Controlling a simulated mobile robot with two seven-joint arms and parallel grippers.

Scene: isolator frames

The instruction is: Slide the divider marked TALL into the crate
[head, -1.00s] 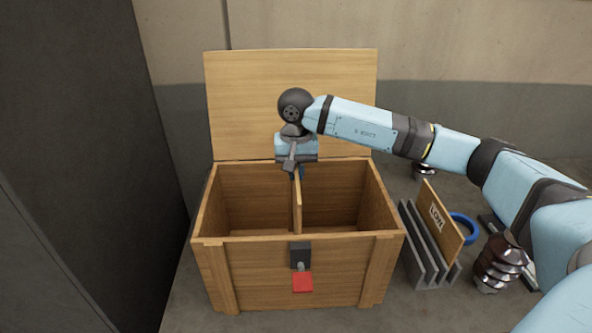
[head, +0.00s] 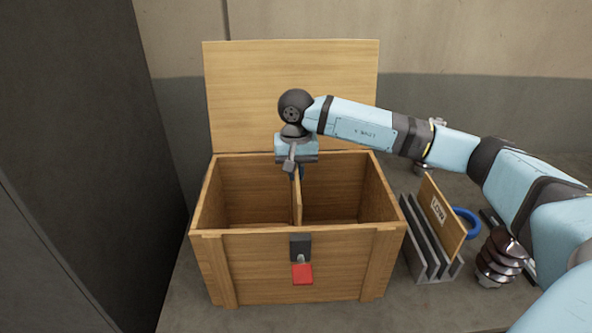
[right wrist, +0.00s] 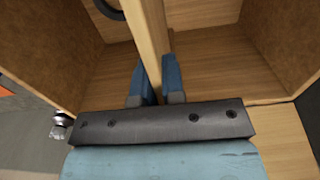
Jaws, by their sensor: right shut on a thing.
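The wooden crate (head: 220,262) stands open with its lid (head: 290,95) raised at the back. A wooden divider (head: 298,198) stands upright inside, between the left and right halves of the crate. Its face is nearly edge-on, so no marking on it can be read. My right gripper (head: 296,172) is at the crate's middle, pointing down, shut on the divider's top edge. In the right wrist view the blue fingers (right wrist: 157,82) hold the divider (right wrist: 151,40) from both sides. Whether its lower edge touches the crate floor is hidden. My left gripper is out of view.
A grey slotted rack (head: 425,245) right of the crate holds a divider marked LOW (head: 440,215). A dark cabinet (head: 85,150) stands left.

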